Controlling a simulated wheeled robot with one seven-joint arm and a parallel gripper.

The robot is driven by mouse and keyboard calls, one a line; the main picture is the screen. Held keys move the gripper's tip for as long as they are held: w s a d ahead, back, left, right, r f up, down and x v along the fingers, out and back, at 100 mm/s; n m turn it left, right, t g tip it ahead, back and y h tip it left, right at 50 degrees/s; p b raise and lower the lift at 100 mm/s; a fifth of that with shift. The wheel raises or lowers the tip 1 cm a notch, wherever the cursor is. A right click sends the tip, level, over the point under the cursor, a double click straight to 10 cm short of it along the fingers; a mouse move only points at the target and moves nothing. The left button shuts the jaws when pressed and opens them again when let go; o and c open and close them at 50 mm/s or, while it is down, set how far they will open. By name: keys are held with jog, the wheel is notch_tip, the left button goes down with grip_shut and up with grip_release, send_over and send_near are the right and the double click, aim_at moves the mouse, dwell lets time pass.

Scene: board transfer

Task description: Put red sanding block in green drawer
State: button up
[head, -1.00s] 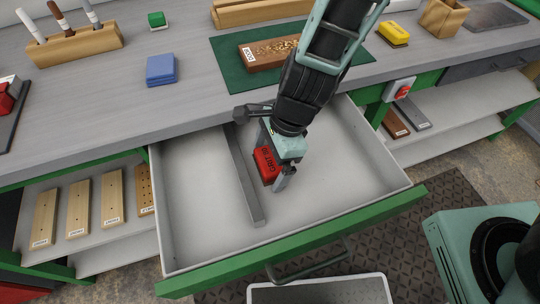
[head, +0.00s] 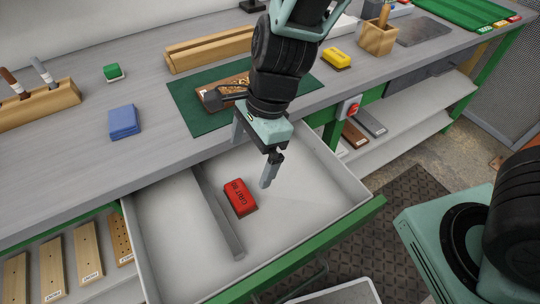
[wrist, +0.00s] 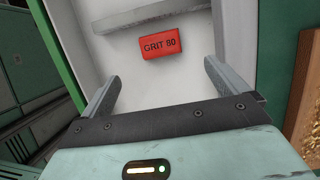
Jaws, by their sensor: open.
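The red sanding block (head: 240,198), labelled "GRIT 80", lies flat on the floor of the open green-fronted drawer (head: 318,246), just right of the grey divider (head: 217,212). It also shows in the wrist view (wrist: 161,44), ahead of and between the fingers, apart from both. My gripper (head: 254,165) is open and empty, above the drawer and up and to the right of the block in the head view. In the wrist view its two fingers (wrist: 165,85) are spread wide.
The drawer right of the red block is bare. Boards rest on the lower shelf.

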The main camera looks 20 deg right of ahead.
jog(key=s+d+r+n+h, duration=0.1)
jog(key=s+d+r+n, duration=0.3)
jog(key=n, duration=0.7)
jog(key=s+d+r+n+h, duration=0.1)
jog(key=s+d+r+n, duration=0.3)
jog(key=s+n, duration=0.3)
jog(key=r+n, duration=0.1)
jog(key=n, duration=0.3)
jog(key=shift+d+n+t+h, duration=0.3)
jog(key=shift+t, duration=0.1)
